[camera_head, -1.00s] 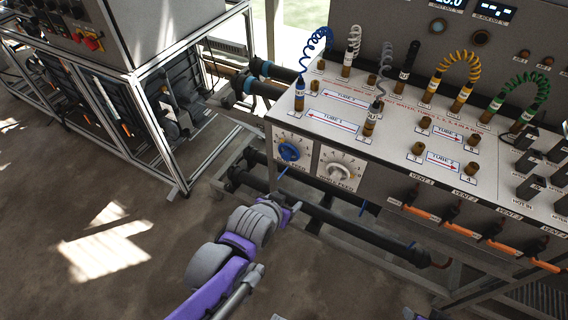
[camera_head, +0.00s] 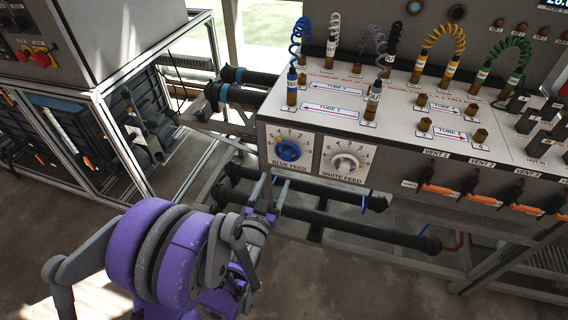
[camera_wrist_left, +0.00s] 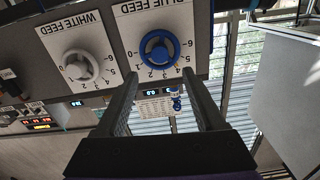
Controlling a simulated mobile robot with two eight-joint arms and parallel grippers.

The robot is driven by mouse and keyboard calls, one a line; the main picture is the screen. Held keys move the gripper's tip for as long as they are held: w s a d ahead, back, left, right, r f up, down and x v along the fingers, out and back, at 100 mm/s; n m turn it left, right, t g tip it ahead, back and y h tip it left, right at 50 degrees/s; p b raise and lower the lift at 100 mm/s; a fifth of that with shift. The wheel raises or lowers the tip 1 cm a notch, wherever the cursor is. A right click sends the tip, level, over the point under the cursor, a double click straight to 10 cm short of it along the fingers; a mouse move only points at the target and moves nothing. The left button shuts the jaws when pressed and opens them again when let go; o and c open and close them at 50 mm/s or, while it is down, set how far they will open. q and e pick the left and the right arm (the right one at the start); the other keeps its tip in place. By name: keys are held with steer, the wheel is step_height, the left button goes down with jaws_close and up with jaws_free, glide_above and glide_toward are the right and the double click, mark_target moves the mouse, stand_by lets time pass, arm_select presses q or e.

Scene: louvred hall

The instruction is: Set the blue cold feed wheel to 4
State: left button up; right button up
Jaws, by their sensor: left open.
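The blue feed wheel (camera_head: 288,151) is a round blue handwheel on a white numbered dial plate at the left end of the console's front face. In the left wrist view the blue wheel (camera_wrist_left: 148,40) appears upside down, beyond the fingertips and roughly between them. My left gripper (camera_head: 271,188) is open and empty, just below and in front of the wheel, apart from it. Its two fingers (camera_wrist_left: 161,80) are spread wide in the wrist view. The wheel's pointer setting is too small to read. My right gripper is not in view.
The white feed wheel (camera_head: 346,162) sits close to the right of the blue one. Black pipes (camera_head: 330,214) run below the dials. Orange-handled vent valves (camera_head: 438,189) line the front further right. A framed machine (camera_head: 100,60) stands at the left.

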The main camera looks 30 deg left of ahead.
mark_target(285, 158)
arm_select(q)
steer(key=x, duration=0.9)
steer(key=shift+w, duration=0.3)
